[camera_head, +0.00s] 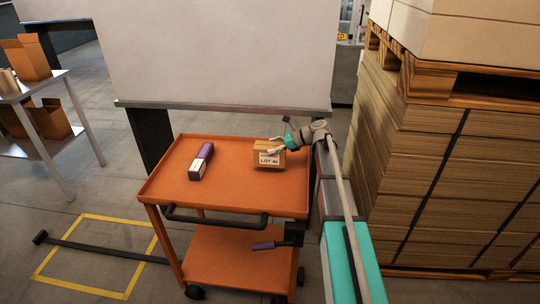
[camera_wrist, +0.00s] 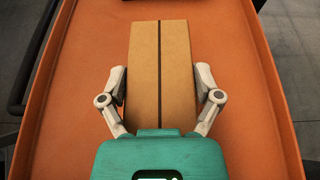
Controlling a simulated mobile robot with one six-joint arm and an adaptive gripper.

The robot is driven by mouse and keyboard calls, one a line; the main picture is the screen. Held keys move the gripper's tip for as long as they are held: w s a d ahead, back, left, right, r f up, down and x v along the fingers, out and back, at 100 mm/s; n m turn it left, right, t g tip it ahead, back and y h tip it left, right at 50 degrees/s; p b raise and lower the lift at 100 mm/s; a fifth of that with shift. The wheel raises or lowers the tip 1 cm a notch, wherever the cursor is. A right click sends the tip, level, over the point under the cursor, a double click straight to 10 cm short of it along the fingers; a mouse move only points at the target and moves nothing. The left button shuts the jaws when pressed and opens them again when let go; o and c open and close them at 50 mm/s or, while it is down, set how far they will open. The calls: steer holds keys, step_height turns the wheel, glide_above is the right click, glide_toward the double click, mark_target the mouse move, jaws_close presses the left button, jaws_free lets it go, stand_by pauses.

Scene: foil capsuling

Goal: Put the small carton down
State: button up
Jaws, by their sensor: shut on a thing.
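The small carton (camera_head: 268,154) is a brown cardboard box with a white "LOT 40" label on its side. In the wrist view its top (camera_wrist: 160,70) shows a dark tape line down the middle. My gripper (camera_head: 277,147) is shut on the carton, with one finger on each side of it (camera_wrist: 161,97). The carton is over the right part of the orange cart's top shelf (camera_head: 225,180). I cannot tell whether its underside touches the shelf.
The cart has a raised rim and a black handle (camera_head: 215,219) at the front. A tall stack of cardboard on pallets (camera_head: 430,170) stands at the right. Free shelf lies between the two boxes.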

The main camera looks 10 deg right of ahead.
steer(key=shift+f+b, duration=1.35)
steer(key=shift+f, duration=0.25)
steer(key=shift+f, duration=0.15)
steer(key=o, duration=1.1)
steer(key=shift+r, duration=0.25)
steer(key=p+v, duration=0.4)
steer(key=v, duration=0.8)
steer(key=shift+p, duration=0.35)
